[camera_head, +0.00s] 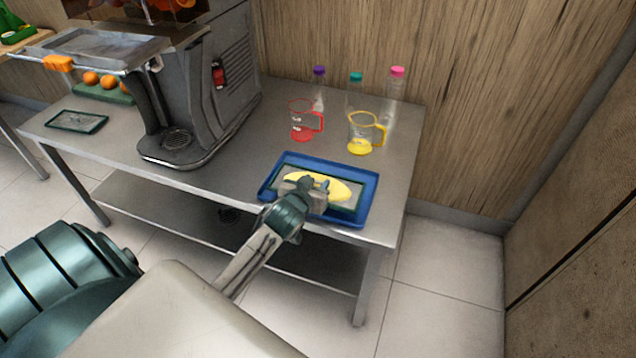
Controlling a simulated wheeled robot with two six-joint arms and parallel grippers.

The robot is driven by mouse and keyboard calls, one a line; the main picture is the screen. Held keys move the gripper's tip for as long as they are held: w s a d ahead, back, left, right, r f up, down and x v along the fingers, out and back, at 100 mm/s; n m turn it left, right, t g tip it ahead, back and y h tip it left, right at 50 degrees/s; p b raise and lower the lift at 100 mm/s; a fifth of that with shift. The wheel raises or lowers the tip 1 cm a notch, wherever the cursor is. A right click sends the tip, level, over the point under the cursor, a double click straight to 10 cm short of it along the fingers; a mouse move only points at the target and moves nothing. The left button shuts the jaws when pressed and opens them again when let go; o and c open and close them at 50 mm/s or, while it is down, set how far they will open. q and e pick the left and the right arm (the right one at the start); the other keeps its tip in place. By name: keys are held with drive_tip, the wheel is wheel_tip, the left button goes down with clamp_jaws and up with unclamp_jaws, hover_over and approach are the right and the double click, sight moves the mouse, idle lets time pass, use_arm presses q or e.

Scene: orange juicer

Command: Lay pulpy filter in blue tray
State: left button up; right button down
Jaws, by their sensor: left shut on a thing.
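The blue tray (368,207) lies on the steel table near its front right corner. The pulpy filter (343,191), a flat dark-framed piece with a yellow patch of pulp, is within the tray's outline. My left gripper (307,187) is shut on the filter's near left side, and the hand hides part of it and of the tray's near left edge. I cannot tell whether the filter rests on the tray floor or hangs slightly above it. My right gripper is not in view.
A grey juicer (200,90) stands left of the tray. A dark-framed filter (76,121) lies at the table's left. Behind the tray stand a red jug (302,122), a yellow-rimmed jug (360,135) and clear bottles (394,100). Bare table (225,165) lies between juicer and tray.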

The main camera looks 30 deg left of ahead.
sight(318, 184)
use_arm(q)
drive_tip(key=w, duration=0.1)
drive_tip(key=w+a, duration=0.1)
drive_tip(key=w, duration=0.1)
drive_tip(key=shift+w+a+f, duration=0.1)
drive_tip(key=shift+w+f, duration=0.05)
drive_tip(key=shift+w, duration=0.1)
drive_tip(key=shift+f, duration=1.8)
drive_tip(key=shift+f, duration=0.1)
drive_tip(key=o, duration=1)
drive_tip(key=shift+s+r, duration=0.1)
drive_tip(key=shift+r, duration=0.1)
drive_tip(key=v, duration=1.2)
drive_tip(key=shift+f, duration=0.1)
